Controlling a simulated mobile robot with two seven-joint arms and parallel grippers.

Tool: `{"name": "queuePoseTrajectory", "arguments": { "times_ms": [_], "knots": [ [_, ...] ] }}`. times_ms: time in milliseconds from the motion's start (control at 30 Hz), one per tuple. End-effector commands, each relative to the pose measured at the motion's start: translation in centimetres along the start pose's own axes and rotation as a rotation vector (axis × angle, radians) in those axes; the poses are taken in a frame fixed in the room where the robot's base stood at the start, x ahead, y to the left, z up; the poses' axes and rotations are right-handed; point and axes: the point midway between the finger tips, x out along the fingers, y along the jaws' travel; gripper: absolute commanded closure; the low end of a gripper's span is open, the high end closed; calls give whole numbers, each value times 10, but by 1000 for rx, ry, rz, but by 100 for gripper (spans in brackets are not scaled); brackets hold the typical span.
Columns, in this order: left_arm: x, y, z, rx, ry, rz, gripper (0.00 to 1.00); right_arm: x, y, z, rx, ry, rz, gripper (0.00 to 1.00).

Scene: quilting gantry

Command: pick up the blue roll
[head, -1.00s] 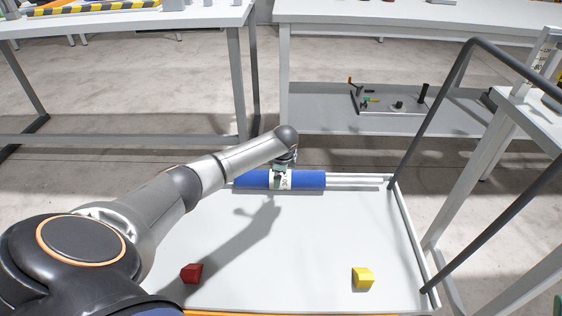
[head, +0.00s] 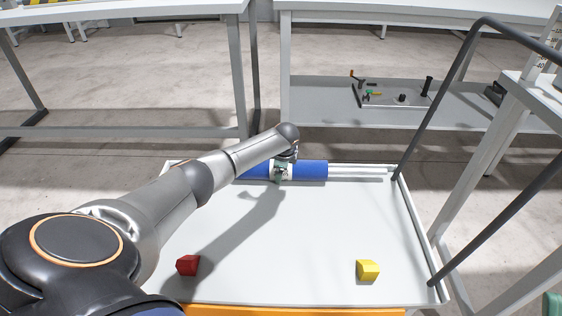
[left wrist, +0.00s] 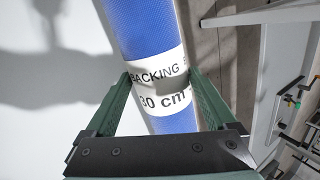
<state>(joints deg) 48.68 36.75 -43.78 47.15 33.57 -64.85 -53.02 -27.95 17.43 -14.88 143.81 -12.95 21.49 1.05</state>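The blue roll (head: 312,170) lies along the far edge of the white tray top (head: 300,225), with a white label at its middle. My left gripper (head: 283,175) is over the roll at the label. In the left wrist view, the roll (left wrist: 147,35) runs between the two green fingers (left wrist: 159,76), one on each side of the printed label. The fingertips lie very close to the roll's sides; whether they press on it I cannot tell. The roll rests level, with no visible lift. My right gripper is not in view.
A red block (head: 187,265) and a yellow block (head: 368,270) lie near the tray's front. White rods (head: 355,170) extend right of the roll. A dark tube frame (head: 465,65) rises on the right. The tray's middle is clear.

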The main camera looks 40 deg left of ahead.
Motion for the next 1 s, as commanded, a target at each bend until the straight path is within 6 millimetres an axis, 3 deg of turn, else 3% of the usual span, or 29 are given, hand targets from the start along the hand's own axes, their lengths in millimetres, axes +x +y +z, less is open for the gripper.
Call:
{"name": "queuePoseTrajectory", "arguments": {
  "times_ms": [67,700,1000],
  "knots": [
    [0,0,0,0,0,1,26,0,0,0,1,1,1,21],
    [0,1,0,0,-1,2,98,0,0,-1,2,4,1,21],
    [-1,-1,0,-1,0,-2,100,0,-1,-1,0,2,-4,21]
  ]
}}
